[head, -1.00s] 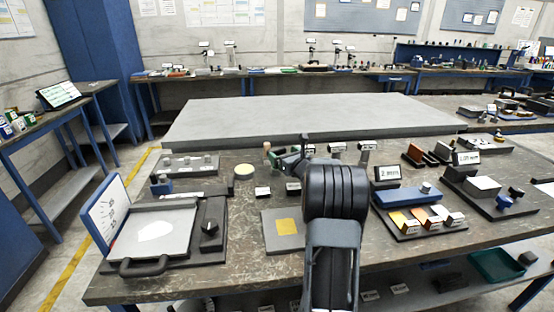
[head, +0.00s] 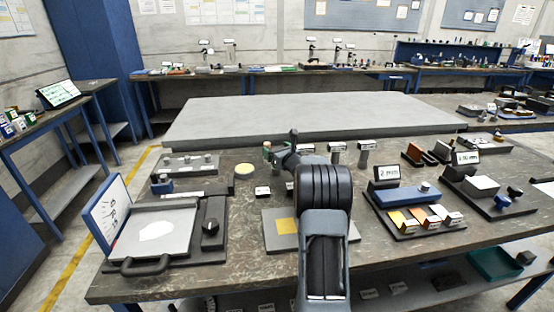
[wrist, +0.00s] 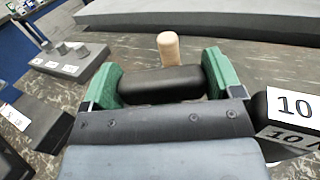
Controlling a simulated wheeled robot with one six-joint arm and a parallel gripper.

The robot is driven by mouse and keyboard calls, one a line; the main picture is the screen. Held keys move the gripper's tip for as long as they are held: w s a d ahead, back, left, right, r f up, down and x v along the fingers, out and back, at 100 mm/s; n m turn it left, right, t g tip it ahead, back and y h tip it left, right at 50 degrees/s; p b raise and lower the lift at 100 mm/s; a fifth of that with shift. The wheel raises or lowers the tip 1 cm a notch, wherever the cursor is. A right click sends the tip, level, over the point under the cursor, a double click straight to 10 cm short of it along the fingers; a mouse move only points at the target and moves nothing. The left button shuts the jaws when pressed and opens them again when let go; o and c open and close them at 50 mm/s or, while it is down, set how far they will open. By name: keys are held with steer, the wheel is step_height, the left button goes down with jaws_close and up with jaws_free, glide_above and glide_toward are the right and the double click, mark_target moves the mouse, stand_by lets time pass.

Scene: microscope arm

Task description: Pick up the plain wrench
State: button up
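My gripper (wrist: 165,88) shows in the wrist view with its two green fingers set wide apart. A rounded black piece (wrist: 160,86) spans the space between them; I cannot tell whether it is a wrench handle or part of my gripper. A tan, wood-coloured peg (wrist: 168,46) stands just beyond it, centred between the fingers and apart from them. To the right is a black item with a "10" label (wrist: 295,106). In the head view my gripper (head: 270,152) is low over the back of the bench, largely behind my arm. I cannot identify the plain wrench for certain.
Labelled grey posts (head: 337,153) stand right of my gripper. A pale yellow disc (head: 244,170) and a block with several pegs (head: 190,165) lie left. A raised grey slab (head: 300,115) bounds the back. A tray of coloured blocks (head: 415,222) is on the right.

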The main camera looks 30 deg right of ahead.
steer(key=c, duration=0.5)
steer(key=shift+r, duration=0.1)
steer(key=shift+c, duration=0.4)
steer(key=shift+r, duration=0.1)
